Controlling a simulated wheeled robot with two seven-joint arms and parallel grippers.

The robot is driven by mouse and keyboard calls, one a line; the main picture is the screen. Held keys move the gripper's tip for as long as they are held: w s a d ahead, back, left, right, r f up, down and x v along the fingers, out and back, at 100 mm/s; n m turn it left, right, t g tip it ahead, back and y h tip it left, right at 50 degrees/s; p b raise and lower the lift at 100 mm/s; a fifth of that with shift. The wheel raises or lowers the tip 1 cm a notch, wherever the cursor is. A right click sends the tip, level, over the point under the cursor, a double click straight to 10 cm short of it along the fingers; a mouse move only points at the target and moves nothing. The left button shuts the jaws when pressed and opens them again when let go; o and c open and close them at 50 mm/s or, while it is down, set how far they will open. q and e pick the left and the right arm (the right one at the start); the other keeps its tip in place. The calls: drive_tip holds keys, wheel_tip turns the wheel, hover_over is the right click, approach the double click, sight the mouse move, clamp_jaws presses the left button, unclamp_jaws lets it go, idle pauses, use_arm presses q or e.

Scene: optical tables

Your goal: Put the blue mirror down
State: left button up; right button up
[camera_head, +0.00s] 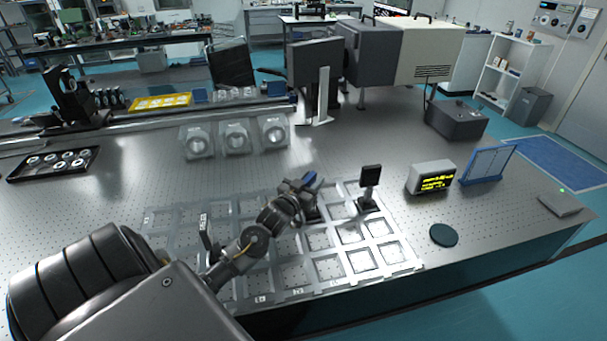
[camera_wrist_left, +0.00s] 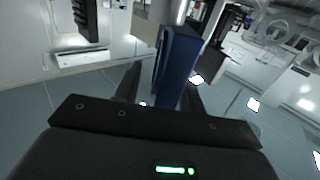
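The blue mirror (camera_head: 311,179) is at the end of my left gripper (camera_head: 303,187), over the back middle of a light grid frame (camera_head: 420,265) on the optical table. In the left wrist view the blue mirror (camera_wrist_left: 177,68) stands between the two dark fingers (camera_wrist_left: 163,90), which look closed on it. Its lower end is largely hidden by the gripper in the head view, so I cannot tell whether it touches the frame. My right gripper is in neither view.
A dark mirror on a post (camera_head: 370,177) stands right of the gripper. Another dark upright piece (camera_head: 206,233) stands left, beside my arm. A display box (camera_head: 431,177), blue rack (camera_head: 487,165) and dark disc (camera_head: 444,235) are to the right. Several front and right grid cells are empty.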

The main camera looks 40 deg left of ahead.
use_arm(q)
drive_tip(key=s+d+b, duration=0.1)
drive_tip(key=s+d, duration=0.1)
drive_tip(key=s, duration=0.9)
drive_tip(key=shift+s+b, duration=0.15)
drive_tip(key=shift+b, duration=0.25)
drive_tip(key=shift+r, duration=0.1)
